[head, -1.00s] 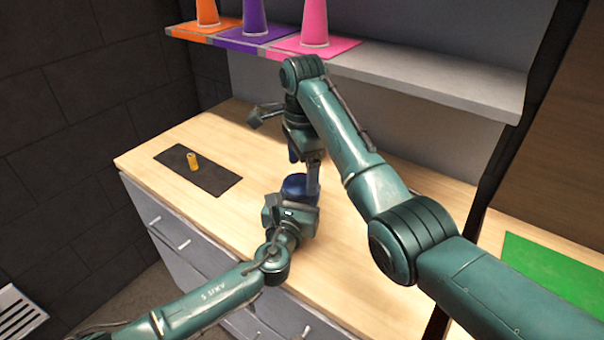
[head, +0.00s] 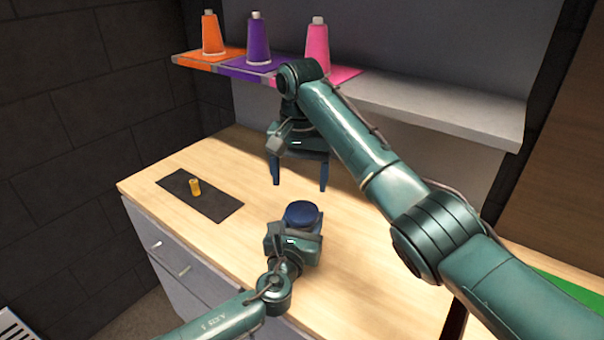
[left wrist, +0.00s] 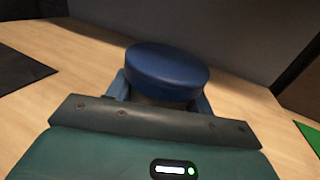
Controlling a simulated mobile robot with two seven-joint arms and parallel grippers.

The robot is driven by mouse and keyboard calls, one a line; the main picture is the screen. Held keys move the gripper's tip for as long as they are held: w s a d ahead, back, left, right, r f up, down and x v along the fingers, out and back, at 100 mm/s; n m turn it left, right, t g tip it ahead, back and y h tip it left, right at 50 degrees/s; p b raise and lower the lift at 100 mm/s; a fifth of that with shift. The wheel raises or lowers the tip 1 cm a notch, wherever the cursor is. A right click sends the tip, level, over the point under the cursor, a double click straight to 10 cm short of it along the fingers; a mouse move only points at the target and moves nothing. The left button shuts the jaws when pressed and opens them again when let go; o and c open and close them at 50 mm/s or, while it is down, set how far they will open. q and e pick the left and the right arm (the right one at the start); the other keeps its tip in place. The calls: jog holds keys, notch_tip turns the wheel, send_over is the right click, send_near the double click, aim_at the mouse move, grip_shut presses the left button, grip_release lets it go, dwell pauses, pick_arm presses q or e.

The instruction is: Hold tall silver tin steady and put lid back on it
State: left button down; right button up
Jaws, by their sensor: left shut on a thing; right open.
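A round dark blue lid (head: 302,213) sits on top of the tin, right in front of my left gripper. In the left wrist view the lid (left wrist: 167,72) looks about level, and only a narrow greyish strip of the tin (left wrist: 152,101) shows under it. The rest of the tin is hidden by my left gripper (head: 300,229), which is shut around it with a finger on each side. I cannot tell whether the lid is fully seated. My right gripper (head: 299,187) is open and empty, fingers pointing down, above and behind the lid, apart from it.
A small yellow cylinder (head: 195,187) stands on a dark mat (head: 222,207) at the left of the wooden counter (head: 365,245). Orange (head: 212,36), purple (head: 257,42) and pink (head: 317,48) cones stand on the shelf (head: 440,98) behind. A green mat (head: 570,290) lies at right.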

aim_at(302, 210)
jog(key=n, duration=0.4)
jog(key=shift+d+r, duration=0.1)
jog(key=shift+r, duration=0.15)
jog(key=n, duration=0.4)
jog(key=shift+s+d+n, duration=0.1)
jog(key=shift+n, duration=0.2)
jog(key=shift+f, duration=4)
jog(key=shift+c, duration=0.5)
